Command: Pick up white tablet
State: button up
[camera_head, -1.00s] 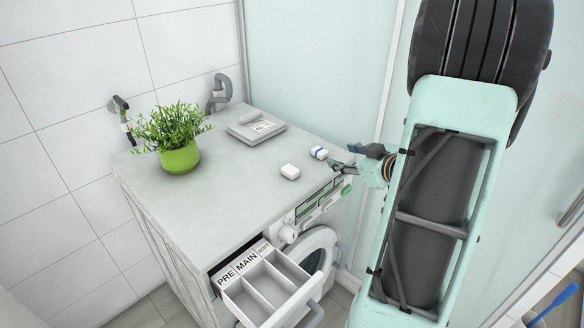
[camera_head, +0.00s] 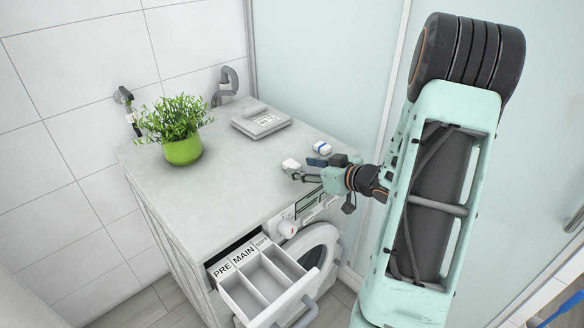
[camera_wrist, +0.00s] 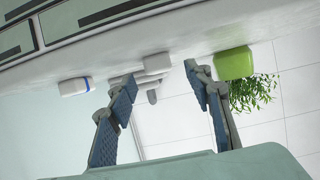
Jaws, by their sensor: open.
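The plain white tablet (camera_head: 291,164) lies on top of the washing machine near its front right edge. It shows in the wrist view (camera_wrist: 157,62) beyond and between my fingers. A second white tablet with a blue band (camera_head: 322,148) lies behind and to the right; in the wrist view it is at the left (camera_wrist: 75,87). My gripper (camera_head: 302,169) is open, with its fingers just right of the plain tablet at the machine's front edge. In the wrist view the space between the fingers (camera_wrist: 168,88) is empty. Whether a finger touches the tablet is unclear.
The washing machine top (camera_head: 215,200) is mostly clear. A potted plant (camera_head: 183,150) stands at the left, and a flat grey item (camera_head: 262,122) lies at the back. The detergent drawer (camera_head: 265,285) is pulled out in front. A glass panel (camera_head: 325,60) stands behind.

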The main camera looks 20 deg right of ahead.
aim_at(294, 164)
jog(key=x, duration=0.4)
jog(key=shift+w, duration=0.1)
jog(key=c, duration=1.1)
jog(key=shift+r, duration=0.15)
